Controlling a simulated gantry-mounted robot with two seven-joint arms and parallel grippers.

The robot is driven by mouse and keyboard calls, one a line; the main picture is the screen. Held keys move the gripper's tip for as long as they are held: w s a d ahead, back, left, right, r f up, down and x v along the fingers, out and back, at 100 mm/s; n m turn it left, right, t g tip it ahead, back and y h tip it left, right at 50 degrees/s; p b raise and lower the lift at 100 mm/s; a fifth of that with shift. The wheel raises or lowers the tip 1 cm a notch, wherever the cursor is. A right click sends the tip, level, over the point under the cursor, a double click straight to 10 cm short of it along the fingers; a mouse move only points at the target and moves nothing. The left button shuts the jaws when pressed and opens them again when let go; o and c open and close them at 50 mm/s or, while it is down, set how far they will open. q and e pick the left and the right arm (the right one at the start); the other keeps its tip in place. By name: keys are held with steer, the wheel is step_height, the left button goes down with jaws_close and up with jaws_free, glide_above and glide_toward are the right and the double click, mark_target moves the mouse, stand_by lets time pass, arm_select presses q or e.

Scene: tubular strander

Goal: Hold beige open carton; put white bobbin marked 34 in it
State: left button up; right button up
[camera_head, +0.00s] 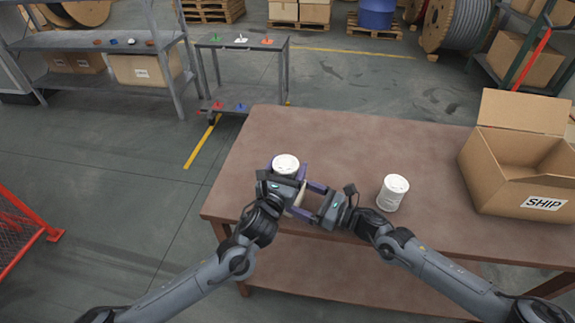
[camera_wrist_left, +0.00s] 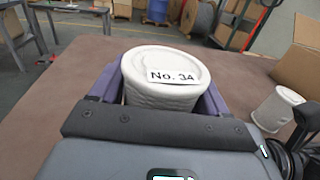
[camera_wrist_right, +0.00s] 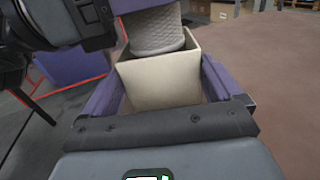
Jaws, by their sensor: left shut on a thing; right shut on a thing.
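A white quilted bobbin with a label that looks like "No. 3A" shows in the left wrist view (camera_wrist_left: 165,78); its top shows in the head view (camera_head: 286,164). My left gripper (camera_head: 287,170) is shut around it and holds it upright. A beige open carton (camera_wrist_right: 163,82) fills the middle of the right wrist view; only a sliver shows in the head view (camera_head: 299,194). My right gripper (camera_head: 306,201) is shut on the carton's sides. The bobbin's lower end is at the carton's opening; how deep it sits is hard to tell.
A second white bobbin (camera_head: 393,192) stands on the brown table (camera_head: 350,135), right of my right gripper. A large open SHIP box (camera_head: 522,177) sits at the table's right end. A small cart (camera_head: 243,77) with coloured pieces stands behind left. The table's back middle is clear.

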arm_select(q)
steer(key=shift+f, duration=0.55)
steer(key=o, duration=1.1)
steer(key=shift+f, duration=0.1)
steer(key=v, duration=1.2)
arm_select(e)
steer(key=o, duration=0.7)
